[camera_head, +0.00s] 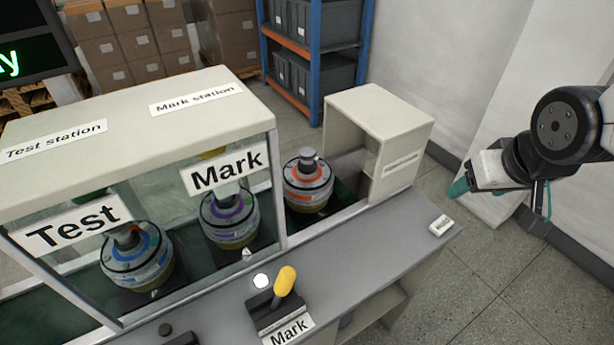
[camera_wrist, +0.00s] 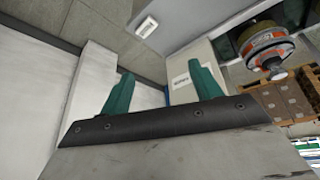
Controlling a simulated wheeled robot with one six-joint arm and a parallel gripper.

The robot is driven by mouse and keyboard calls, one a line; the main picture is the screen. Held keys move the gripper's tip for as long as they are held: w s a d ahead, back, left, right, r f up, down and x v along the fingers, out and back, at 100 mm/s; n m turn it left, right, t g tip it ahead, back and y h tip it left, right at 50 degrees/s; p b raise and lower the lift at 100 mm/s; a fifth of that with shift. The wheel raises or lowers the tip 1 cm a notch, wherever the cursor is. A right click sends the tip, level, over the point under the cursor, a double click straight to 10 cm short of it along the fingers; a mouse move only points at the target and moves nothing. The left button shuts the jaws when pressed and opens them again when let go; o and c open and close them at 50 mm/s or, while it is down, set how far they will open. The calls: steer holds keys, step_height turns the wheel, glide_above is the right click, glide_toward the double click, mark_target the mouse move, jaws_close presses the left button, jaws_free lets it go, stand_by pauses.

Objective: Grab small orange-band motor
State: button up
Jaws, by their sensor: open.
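The orange-band motor (camera_head: 308,183) stands upright on the conveyor at the open right end of the station, beside the cream end box (camera_head: 392,135). It also shows in the wrist view (camera_wrist: 270,50) at the upper right, upside down in that picture. My gripper (camera_head: 500,200) hangs in the air to the right of the station, well apart from the motor. Its two green fingers are spread and empty, as the wrist view shows (camera_wrist: 162,88). The motor's base is partly hidden by the station's front edge.
A purple-band motor (camera_head: 230,216) and a blue-band motor (camera_head: 138,256) stand behind glass in the Mark and Test bays. A yellow-handled lever (camera_head: 284,282) rises from the grey counter (camera_head: 365,242). A small white box (camera_head: 441,225) lies at the counter's right end.

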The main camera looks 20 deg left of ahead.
steer(key=w+a+f+n+t+y, duration=0.15)
steer(key=w+a+f, duration=0.3)
steer(key=a, duration=0.55)
steer(key=n+t+y, duration=0.3)
steer(key=n+y, duration=0.1)
steer(key=y, duration=0.4)
glide_toward(303, 153)
steer(key=w+a+f, duration=0.2)
steer(key=w, duration=0.1)
steer(key=shift+w+a+f, duration=0.2)
steer(key=shift+a+f, duration=0.1)
steer(key=shift+w+a, duration=0.2)
steer(key=shift+a, duration=0.1)
steer(key=x, duration=0.7)
steer(key=shift+w+d+f, duration=0.1)
steer(key=shift+d, duration=0.05)
jaws_close()
